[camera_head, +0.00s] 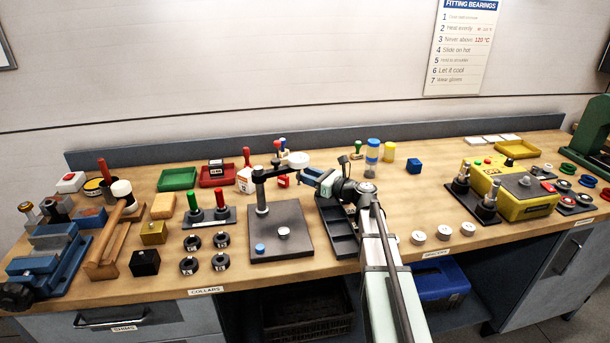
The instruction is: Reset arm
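My arm reaches in from the bottom right of centre, over the black divided tray (338,228). Its wrist bends left, and my gripper (304,171) is above the bench beside the measuring stand's white round head (298,159). The fingertips are small and partly lost against the stand, so I cannot tell whether they are open or hold anything.
The stand's dark base plate (282,240) carries a post (262,193). Left are black collars (221,262), a wooden rack (103,255) and a blue vise (45,266). Right are white discs (443,232) and a yellow machine (515,195).

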